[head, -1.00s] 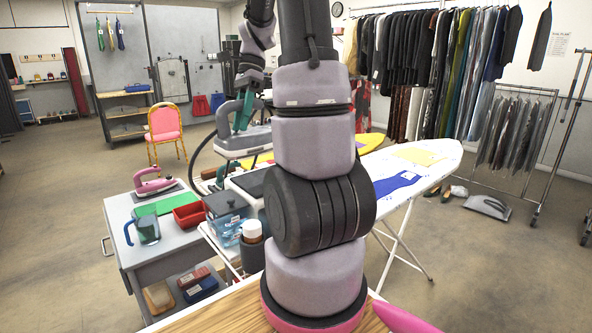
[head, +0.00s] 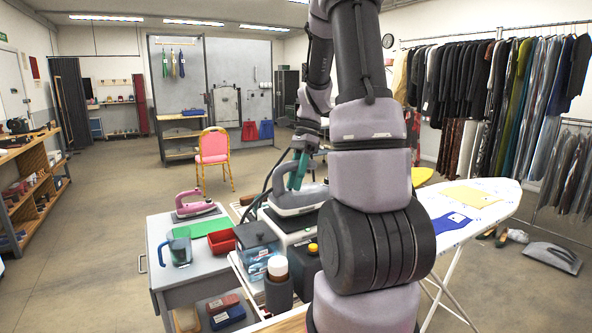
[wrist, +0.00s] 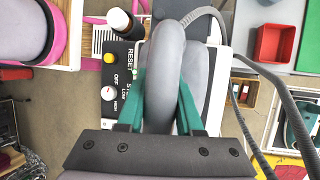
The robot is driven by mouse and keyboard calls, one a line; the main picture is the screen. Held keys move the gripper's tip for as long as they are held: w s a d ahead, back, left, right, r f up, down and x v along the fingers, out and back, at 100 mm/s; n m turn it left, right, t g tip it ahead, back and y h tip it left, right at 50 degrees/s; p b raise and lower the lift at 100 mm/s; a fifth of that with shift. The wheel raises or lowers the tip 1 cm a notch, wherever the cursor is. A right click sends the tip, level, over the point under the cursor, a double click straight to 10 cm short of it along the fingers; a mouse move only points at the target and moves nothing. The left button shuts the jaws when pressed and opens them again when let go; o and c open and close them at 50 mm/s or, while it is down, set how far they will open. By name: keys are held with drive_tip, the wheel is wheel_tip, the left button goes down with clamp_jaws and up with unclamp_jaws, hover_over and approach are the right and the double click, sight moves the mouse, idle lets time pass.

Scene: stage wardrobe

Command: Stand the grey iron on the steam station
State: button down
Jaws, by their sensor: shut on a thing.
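The grey iron (head: 302,201) is in my gripper (head: 297,177), low over the dark top of the white steam station (head: 291,238). The iron looks about level. I cannot tell whether its sole touches the station. In the wrist view the teal fingers of my gripper (wrist: 158,115) are shut on the iron's rounded grey handle (wrist: 168,72). The steam station's control panel (wrist: 116,82), with a yellow button and a dial, shows beside the iron. The iron hides most of the station's top.
A grey cart (head: 173,273) at left carries a pink iron (head: 194,205), a red bin (head: 222,241) and a blue jug (head: 180,250). A water tank (head: 257,250) and a white-capped bottle (head: 278,271) stand close to the station. An ironing board (head: 492,205) is at right. The hose (wrist: 273,72) runs beside the iron.

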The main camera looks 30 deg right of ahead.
drive_tip(key=shift+f, duration=0.85)
drive_tip(key=c, duration=0.6)
unclamp_jaws()
drive_tip(key=shift+f, duration=0.15)
drive_tip(key=shift+o, duration=0.2)
